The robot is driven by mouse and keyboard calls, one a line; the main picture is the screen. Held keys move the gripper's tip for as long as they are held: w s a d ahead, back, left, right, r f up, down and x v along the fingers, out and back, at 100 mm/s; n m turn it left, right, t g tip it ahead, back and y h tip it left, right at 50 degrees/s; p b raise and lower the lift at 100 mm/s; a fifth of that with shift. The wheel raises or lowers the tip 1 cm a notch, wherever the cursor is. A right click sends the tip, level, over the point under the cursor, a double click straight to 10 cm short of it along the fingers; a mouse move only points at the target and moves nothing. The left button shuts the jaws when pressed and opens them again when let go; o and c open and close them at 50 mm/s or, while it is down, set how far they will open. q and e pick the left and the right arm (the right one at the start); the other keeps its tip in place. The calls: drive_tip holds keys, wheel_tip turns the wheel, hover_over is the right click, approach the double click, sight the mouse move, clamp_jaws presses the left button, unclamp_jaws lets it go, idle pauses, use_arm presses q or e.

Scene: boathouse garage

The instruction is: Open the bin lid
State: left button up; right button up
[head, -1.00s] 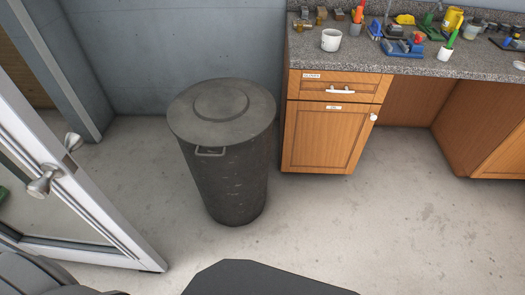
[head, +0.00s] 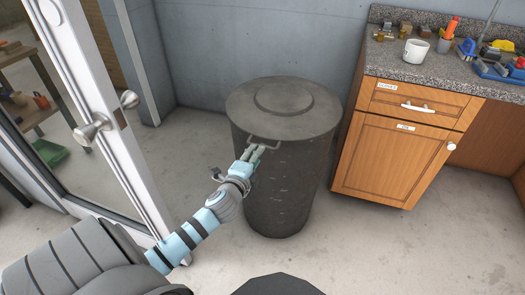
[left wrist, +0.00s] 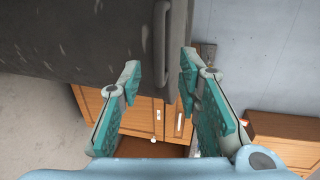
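The dark grey round bin (head: 290,190) stands on the floor against the wall. Its flat lid (head: 290,120) is closed, with a raised disc on top. A metal handle (head: 276,146) sticks out at the lid's front rim. My left gripper (head: 256,151) is right at this handle, its fingertips overlapping it in the head view. In the left wrist view the fingers are apart, and the handle (left wrist: 160,45) lies just ahead of the gap between them. Whether they touch it I cannot tell. My right gripper is not in view.
A wooden cabinet (head: 395,165) with a stone counter stands right of the bin, holding a white mug (head: 416,52) and tools. A glass door (head: 110,115) with round knobs stands at the left. The concrete floor in front of the cabinet is clear.

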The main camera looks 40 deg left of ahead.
use_arm(q)
drive_tip(key=b+x, duration=0.1)
drive_tip(key=x, duration=0.6)
drive_tip(key=shift+w+f, duration=0.1)
clamp_jaws()
